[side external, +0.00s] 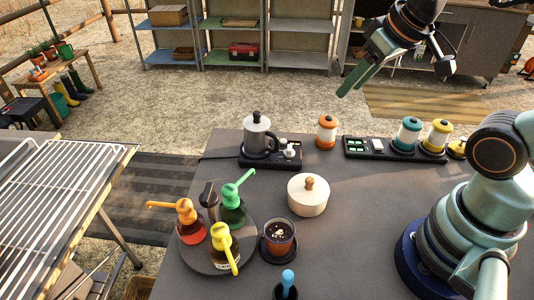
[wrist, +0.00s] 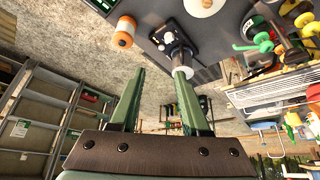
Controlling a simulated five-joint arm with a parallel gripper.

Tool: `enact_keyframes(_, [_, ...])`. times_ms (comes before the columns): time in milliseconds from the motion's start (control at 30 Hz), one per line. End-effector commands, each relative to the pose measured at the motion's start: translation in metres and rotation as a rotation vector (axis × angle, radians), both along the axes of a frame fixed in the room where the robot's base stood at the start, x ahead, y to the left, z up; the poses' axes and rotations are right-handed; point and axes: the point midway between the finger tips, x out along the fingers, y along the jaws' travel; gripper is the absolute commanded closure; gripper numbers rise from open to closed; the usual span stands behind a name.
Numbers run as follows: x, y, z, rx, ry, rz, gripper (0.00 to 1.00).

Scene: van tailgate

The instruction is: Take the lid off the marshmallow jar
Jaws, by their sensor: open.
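A squat cream-white jar (side external: 308,197) stands on the dark tabletop, with a pale lid (side external: 309,183) topped by a round wooden knob. The lid sits on the jar. I take this to be the marshmallow jar; its contents are hidden. In the wrist view a cream round shape with a tan knob, apparently the same jar (wrist: 203,6), is cut by the top edge. My gripper (side external: 352,84) is high up, beyond the far edge of the table and well away from the jar. In the wrist view its two green fingers (wrist: 160,75) are apart with nothing between them.
A moka pot (side external: 257,134) on a black base and an orange lantern (side external: 327,131) stand behind the jar. A cup of dark contents (side external: 279,237) and a round tray (side external: 207,262) of pump bottles are left of it. A lantern row (side external: 377,148) lines the back right.

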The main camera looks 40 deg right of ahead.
Motion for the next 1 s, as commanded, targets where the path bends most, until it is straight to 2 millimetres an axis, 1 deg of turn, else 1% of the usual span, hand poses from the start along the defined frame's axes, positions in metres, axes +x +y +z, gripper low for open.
enact_keyframes(200, [0.0, 0.0, 0.0, 0.0, 0.0, 0.0, 0.54])
enact_keyframes(233, [0.0, 0.0, 0.0, 0.0, 0.0, 0.0, 0.42])
enact_keyframes(267, [0.0, 0.0, 0.0, 0.0, 0.0, 0.0, 0.39])
enact_keyframes(533, [0.0, 0.0, 0.0, 0.0, 0.001, -0.001, 0.39])
enact_keyframes(667, [0.001, 0.004, -0.002, 0.031, 0.02, -0.045, 0.39])
enact_keyframes(767, [0.002, 0.012, -0.008, 0.094, 0.066, -0.15, 0.39])
enact_keyframes(867, [0.004, 0.025, -0.016, 0.175, 0.131, -0.31, 0.39])
enact_keyframes(1000, [0.005, 0.043, -0.029, 0.27, 0.225, -0.569, 0.39])
